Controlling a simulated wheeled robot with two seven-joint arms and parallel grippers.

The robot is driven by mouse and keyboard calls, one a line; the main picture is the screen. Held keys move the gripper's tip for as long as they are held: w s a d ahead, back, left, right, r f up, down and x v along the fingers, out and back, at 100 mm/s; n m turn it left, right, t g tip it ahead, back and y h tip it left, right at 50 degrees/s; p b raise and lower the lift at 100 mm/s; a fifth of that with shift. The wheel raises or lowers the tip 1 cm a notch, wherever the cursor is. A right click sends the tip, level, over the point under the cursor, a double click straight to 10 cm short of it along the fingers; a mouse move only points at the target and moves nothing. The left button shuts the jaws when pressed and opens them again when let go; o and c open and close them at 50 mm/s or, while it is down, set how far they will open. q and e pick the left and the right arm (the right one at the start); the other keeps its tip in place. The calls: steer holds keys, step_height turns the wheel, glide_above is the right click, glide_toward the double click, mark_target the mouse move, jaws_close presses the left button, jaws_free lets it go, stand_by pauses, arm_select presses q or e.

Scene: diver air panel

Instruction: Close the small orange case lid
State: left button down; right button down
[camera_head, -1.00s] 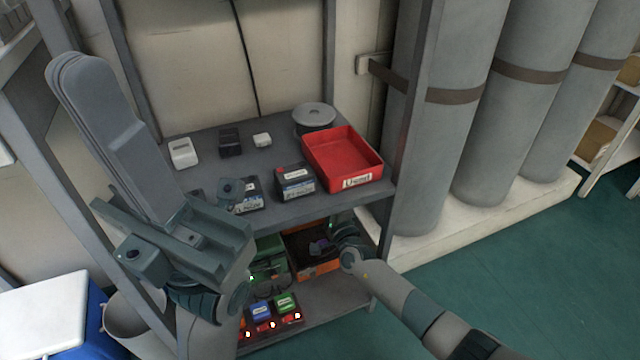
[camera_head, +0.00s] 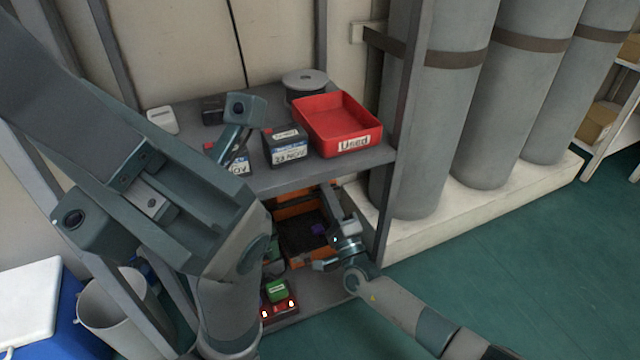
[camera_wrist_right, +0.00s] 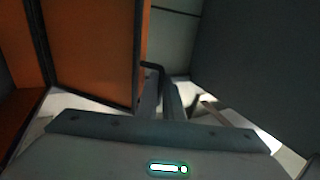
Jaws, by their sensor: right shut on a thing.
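The small orange case (camera_head: 295,211) sits on the lower shelf, partly under the upper shelf. It is open, with a dark inside and a small purple thing in it. My right gripper (camera_head: 343,228) is at the case's right side. In the right wrist view the orange lid panel (camera_wrist_right: 95,50) stands upright in front of the gripper, which is shut on its edge; the exact contact is dark and partly hidden.
The upper shelf (camera_head: 270,182) holds a red tray (camera_head: 360,145) and labelled batteries (camera_head: 286,148). A green block (camera_head: 277,290) stands lower on the shelf. A grey post (camera_head: 396,140) and gas cylinders (camera_head: 435,130) stand to the right. Open floor (camera_head: 530,260) lies right.

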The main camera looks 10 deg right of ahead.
steer(key=shift+s+d+f+b, duration=0.2)
steer(key=shift+s+f, duration=0.4)
steer(key=shift+f, duration=0.15)
steer(key=shift+s+d+f+b, duration=0.15)
steer(key=shift+s+f+b, duration=0.1)
steer(key=shift+s+f, duration=0.45)
steer(key=shift+s+d+f+b, duration=0.2)
steer(key=shift+s+f, duration=0.35)
steer(key=shift+f, duration=0.2)
steer(key=c, duration=2.2)
jaws_free()
